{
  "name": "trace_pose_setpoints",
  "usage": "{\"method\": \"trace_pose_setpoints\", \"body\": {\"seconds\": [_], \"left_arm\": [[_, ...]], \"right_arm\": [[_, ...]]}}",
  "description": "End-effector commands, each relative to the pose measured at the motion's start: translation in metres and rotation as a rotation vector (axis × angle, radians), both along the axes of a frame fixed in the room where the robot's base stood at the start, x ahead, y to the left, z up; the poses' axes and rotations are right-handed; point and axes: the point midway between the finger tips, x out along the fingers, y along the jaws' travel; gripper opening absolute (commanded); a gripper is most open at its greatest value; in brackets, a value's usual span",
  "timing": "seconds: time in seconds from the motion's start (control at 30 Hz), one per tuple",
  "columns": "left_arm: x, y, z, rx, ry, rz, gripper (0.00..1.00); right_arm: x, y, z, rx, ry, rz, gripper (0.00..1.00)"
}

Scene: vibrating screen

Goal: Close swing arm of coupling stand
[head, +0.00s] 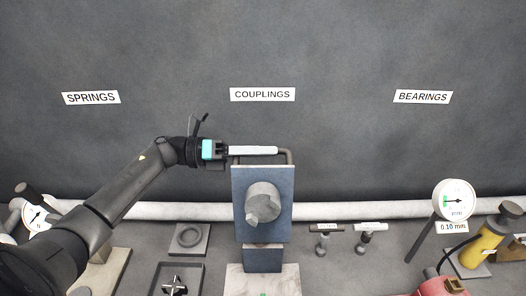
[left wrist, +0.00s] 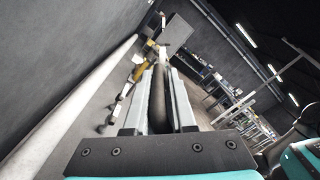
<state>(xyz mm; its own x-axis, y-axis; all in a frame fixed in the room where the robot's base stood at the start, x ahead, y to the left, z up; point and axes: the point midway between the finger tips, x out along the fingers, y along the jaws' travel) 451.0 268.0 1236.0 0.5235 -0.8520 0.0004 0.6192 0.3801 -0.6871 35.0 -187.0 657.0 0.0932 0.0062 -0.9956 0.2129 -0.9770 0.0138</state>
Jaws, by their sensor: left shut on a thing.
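The coupling stand (head: 263,258) stands in the middle of the head view, with an upright blue plate (head: 242,212) that bears a round grey coupling (head: 263,203). A dark bent bar (head: 290,157) runs along the plate's top like a handle; I cannot tell whether plate or bar is the swing arm. My left gripper (head: 274,151) reaches in from the left and is shut on the bar, its long pale fingers lying along it. In the left wrist view the dark bar (left wrist: 160,94) lies between both fingers (left wrist: 160,72). My right gripper is not in view.
A gauge (head: 455,200) and a yellow tool (head: 482,248) stand at the right. A grey ring block (head: 188,239) and a dark tray (head: 158,278) sit left. A pale pipe (head: 140,210) runs along the wall.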

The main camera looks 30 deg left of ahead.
Motion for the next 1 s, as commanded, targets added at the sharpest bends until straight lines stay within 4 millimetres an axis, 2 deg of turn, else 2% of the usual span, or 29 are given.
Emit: {"method": "trace_pose_setpoints", "body": {"seconds": [0.77,1.0], "left_arm": [[-0.001,-0.001,-0.004,0.003,0.005,-0.003,0.0],[-0.001,-0.011,-0.003,0.017,-0.014,-0.005,0.0]], "right_arm": [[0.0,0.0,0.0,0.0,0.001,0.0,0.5],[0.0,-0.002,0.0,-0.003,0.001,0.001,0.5]]}}
